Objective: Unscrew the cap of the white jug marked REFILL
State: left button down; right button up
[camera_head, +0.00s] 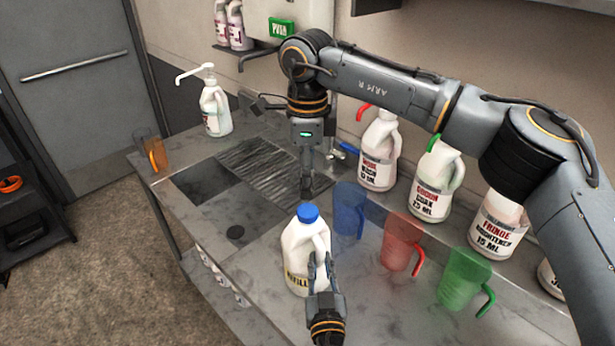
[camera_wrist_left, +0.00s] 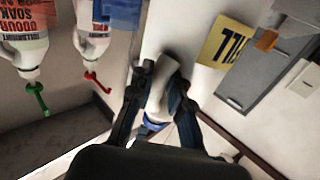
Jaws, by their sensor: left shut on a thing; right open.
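The white jug marked REFILL (camera_head: 301,252) stands upright on the grey counter, with a blue cap (camera_head: 308,213) on top. My left gripper (camera_head: 321,272) is shut on the jug's handle, at its near side. In the left wrist view the handle (camera_wrist_left: 160,88) sits between the fingers, beside the yellow label (camera_wrist_left: 223,43). My right gripper (camera_head: 306,188) points down just above and behind the blue cap in the picture. It is open, and its fingers look apart from the cap, though the exact gap is hard to tell.
Blue (camera_head: 348,209), red (camera_head: 400,243) and green (camera_head: 463,280) see-through pitchers stand right of the jug. Several labelled jugs (camera_head: 376,160) line the wall behind. A sink (camera_head: 207,187) lies left. A pump bottle (camera_head: 215,110) and an orange pitcher (camera_head: 148,150) stand farther back.

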aim_at(308, 210)
jog(key=m, duration=3.5)
jog(key=shift+f+m, duration=0.3)
jog(key=shift+f, duration=0.05)
notch_tip(308, 210, down, 7)
jog(key=shift+f, duration=0.15)
